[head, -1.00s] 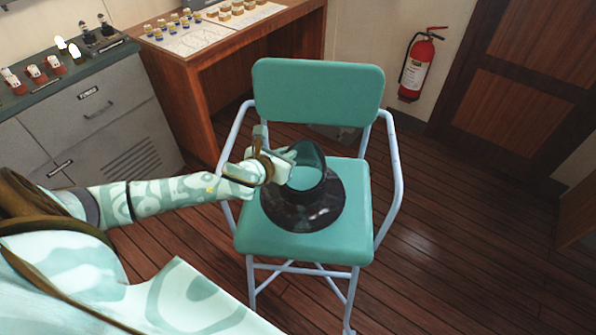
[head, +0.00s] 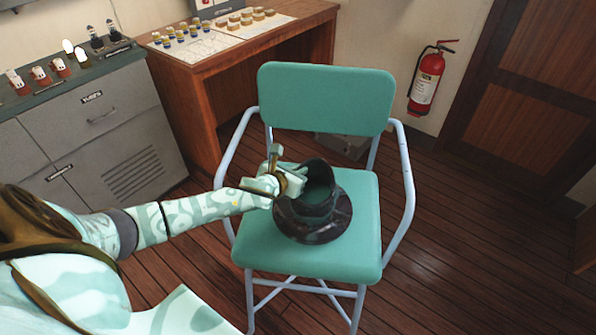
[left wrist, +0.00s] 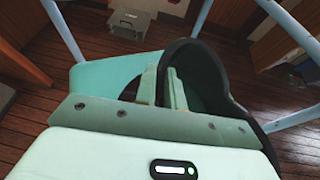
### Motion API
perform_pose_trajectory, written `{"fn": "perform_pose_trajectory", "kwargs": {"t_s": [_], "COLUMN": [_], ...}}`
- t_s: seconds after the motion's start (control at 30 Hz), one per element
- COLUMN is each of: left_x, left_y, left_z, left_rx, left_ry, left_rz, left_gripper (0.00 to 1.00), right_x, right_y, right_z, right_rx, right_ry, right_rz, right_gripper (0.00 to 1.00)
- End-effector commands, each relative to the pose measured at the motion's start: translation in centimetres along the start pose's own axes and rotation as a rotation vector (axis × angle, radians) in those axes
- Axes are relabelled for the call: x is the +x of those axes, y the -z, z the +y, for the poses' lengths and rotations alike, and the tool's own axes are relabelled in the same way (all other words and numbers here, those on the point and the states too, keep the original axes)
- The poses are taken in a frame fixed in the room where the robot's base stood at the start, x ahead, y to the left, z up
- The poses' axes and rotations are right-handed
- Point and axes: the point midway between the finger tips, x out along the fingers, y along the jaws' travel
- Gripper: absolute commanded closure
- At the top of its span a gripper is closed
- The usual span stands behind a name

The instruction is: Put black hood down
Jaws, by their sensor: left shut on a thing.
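The black hood (head: 313,224) is a dark open tube with a wide round flange at its bottom. It stands nearly upright over the seat of the teal chair (head: 256,252); whether the flange rests fully on the seat is hard to tell. My left gripper (head: 298,181) is shut on the left upper rim of the hood. In the left wrist view, the fingers (left wrist: 162,88) straddle the wall of the black hood (left wrist: 195,50), and teal shows through its opening. My right gripper is not in view.
The chair has pale metal armrests (head: 408,185) on both sides and a backrest (head: 325,100) behind. A grey cabinet (head: 90,130) and wooden desk (head: 200,95) stand at the left and back. A red extinguisher (head: 427,82) hangs on the wall. The wooden floor at right is clear.

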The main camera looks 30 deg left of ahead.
Motion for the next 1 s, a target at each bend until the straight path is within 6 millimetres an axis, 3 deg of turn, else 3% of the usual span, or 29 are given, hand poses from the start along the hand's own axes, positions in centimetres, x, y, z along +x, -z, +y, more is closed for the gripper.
{"fn": "perform_pose_trajectory", "kwargs": {"t_s": [0.03,0.07,0.1,0.13,0.47,1.0], "left_x": [0.1,0.1,0.1,0.0,-0.3,-11.0], "left_y": [0.1,0.2,0.1,0.1,-0.1,-0.2], "left_z": [0.0,0.0,0.0,0.0,0.0,0.0], "left_rx": [-0.001,0.0,0.0,0.0,0.001,0.001], "left_ry": [0.0,0.0,0.0,0.0,0.0,0.0], "left_rz": [-0.001,0.001,0.001,0.001,0.001,0.001], "left_gripper": [1.0,0.81,0.7,0.68,0.68,0.68], "right_x": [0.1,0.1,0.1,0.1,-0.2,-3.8], "right_y": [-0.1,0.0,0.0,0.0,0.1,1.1], "right_z": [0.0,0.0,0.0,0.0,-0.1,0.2], "right_rx": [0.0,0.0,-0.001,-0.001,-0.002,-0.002], "right_ry": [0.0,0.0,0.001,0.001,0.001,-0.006], "right_rz": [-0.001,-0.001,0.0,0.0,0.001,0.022], "right_gripper": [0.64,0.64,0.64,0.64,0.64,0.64]}}
